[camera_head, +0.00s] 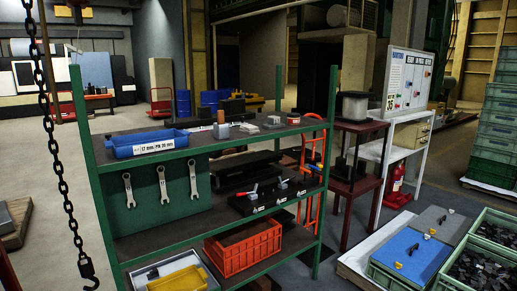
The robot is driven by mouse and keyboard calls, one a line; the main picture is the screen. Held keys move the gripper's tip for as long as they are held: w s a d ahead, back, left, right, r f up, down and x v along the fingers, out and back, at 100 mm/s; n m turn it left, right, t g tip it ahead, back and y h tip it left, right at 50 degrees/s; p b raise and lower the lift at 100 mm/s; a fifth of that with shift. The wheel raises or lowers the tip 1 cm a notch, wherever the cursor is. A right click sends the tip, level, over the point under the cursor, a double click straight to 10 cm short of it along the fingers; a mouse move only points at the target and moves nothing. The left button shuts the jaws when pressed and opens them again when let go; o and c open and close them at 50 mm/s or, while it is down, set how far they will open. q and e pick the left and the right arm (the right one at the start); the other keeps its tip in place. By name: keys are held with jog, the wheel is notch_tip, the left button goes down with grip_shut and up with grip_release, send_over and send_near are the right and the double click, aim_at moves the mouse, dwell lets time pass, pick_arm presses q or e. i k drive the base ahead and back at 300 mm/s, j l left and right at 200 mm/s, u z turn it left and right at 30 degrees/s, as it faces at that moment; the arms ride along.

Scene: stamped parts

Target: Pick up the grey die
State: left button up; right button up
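On the top board of the green shelf rack (197,147) stand several small parts. A grey block with an upright tan piece (221,130) stands left of the middle. A low light-grey block (249,128) lies to its right, and another pale grey part (273,122) lies further right. I cannot tell for sure which of these is the grey die. Neither of my grippers shows in this view.
A blue bin (146,143) sits at the top board's left end. An orange crate (243,247) and a yellow bin (178,280) are lower down. A chain with a hook (87,268) hangs at left. Green crates (484,264) stand at right.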

aim_at(274, 122)
jog(key=i+l, duration=0.15)
jog(key=l, duration=0.2)
jog(key=i+l+u, duration=0.1)
jog(key=l, duration=0.3)
jog(key=i+l+u, duration=0.1)
jog(key=l, duration=0.25)
jog(key=i, duration=0.1)
